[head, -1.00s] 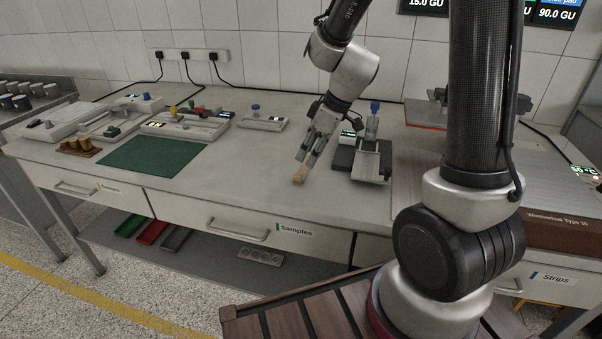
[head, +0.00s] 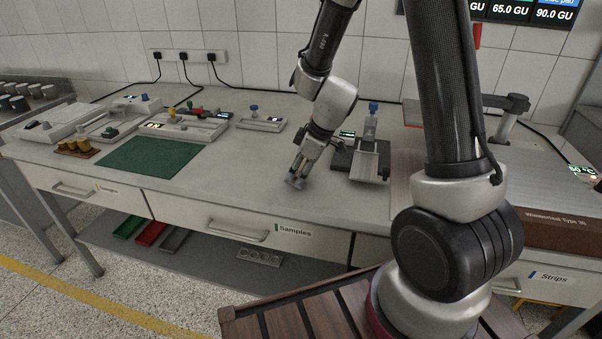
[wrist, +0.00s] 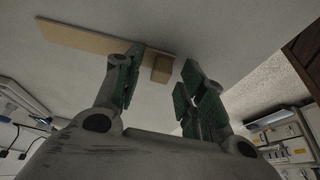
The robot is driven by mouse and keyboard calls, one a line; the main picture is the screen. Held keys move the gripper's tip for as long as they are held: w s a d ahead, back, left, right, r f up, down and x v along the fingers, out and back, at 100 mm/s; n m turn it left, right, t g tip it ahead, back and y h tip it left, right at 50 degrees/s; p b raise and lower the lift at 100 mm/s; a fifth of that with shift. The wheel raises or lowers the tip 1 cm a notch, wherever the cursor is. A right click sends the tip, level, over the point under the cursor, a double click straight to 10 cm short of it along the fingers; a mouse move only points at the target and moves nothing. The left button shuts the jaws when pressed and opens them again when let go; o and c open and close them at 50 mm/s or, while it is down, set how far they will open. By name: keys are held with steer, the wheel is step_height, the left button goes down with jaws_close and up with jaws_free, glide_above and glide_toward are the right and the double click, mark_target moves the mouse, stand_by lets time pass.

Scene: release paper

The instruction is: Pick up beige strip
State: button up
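The beige strip (wrist: 85,38) shows in the wrist view as a long flat piece, running from the upper left to the left fingertip. A small tan block (wrist: 162,68) shows near its right end, between my fingers; I cannot tell if the two are joined. My gripper (wrist: 163,78) has its green-padded fingers apart, with a gap on the block's right. In the head view my gripper (head: 296,182) points down low over the bare table, right of the green mat. The strip cannot be made out there.
A dark device with a blue knob (head: 372,150) stands just right of my gripper. The green mat (head: 150,157) lies to the left, with several grey instruments behind it. The table (head: 230,180) between mat and gripper is clear. Its front edge, above the Samples drawer, is close.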

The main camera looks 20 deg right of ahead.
steer(key=c, duration=0.7)
steer(key=shift+r, duration=0.15)
